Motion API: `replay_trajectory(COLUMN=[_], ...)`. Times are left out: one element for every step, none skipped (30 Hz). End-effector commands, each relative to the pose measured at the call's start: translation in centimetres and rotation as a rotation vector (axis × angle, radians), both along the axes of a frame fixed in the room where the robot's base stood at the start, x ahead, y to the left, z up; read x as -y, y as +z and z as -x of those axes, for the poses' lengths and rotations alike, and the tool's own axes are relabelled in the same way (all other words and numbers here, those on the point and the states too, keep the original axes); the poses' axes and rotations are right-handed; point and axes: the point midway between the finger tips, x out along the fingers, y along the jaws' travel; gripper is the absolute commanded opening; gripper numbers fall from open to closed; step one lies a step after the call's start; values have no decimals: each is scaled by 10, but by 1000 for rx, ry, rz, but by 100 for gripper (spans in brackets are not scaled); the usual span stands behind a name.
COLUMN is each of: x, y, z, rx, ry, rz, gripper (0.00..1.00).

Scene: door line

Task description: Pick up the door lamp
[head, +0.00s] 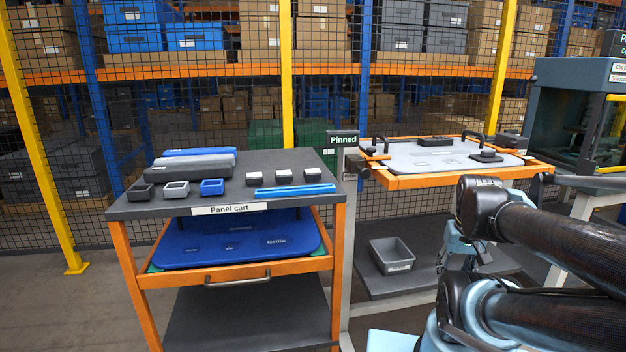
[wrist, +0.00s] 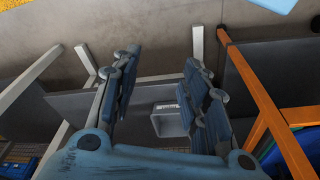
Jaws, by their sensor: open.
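On the dark top of the panel cart (head: 255,170) lie several small parts, and no label marks one as the door lamp. They include a black small box (head: 140,192), a grey one (head: 176,188), a blue one (head: 212,187), a row of black-and-white blocks (head: 284,177) and thin blue strips (head: 295,190). Longer blue and grey pieces (head: 190,166) lie behind. My gripper (wrist: 162,64) is open and empty in the wrist view, pointing down over a floor-level shelf, well away from the cart top.
A grey door panel (head: 440,157) with black handles lies in an orange frame beside a "Pinned" sign (head: 343,140). A grey tote (head: 392,256) stands on the low shelf beneath. A blue "Grille" panel (head: 240,240) fills the cart's middle shelf. A glazed cabinet (head: 590,115) stands right.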

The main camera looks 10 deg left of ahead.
Motion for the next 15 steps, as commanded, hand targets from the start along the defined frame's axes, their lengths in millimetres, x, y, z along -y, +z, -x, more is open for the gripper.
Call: replay_trajectory(x=[0,0,0,0,0,0,0,-1,-2,-3,-4,-7,-10,-13,-18], y=[0,0,0,0,0,0,0,5,9,13,17,26,33,42,55], z=[0,0,0,0,0,0,0,5,6,4,2,-4,-9,-15,-23], rx=[0,0,0,0,0,0,0,8,10,9,8,5,2,-2,-6], ry=[0,0,0,0,0,0,2,6,17,30,48,78,107,139,189], rz=[0,0,0,0,0,0,0,1,2,2,5,7,11,14,19], gripper=[41,41,41,41,41,48,53,53,53,53,53,53,53,53,53])
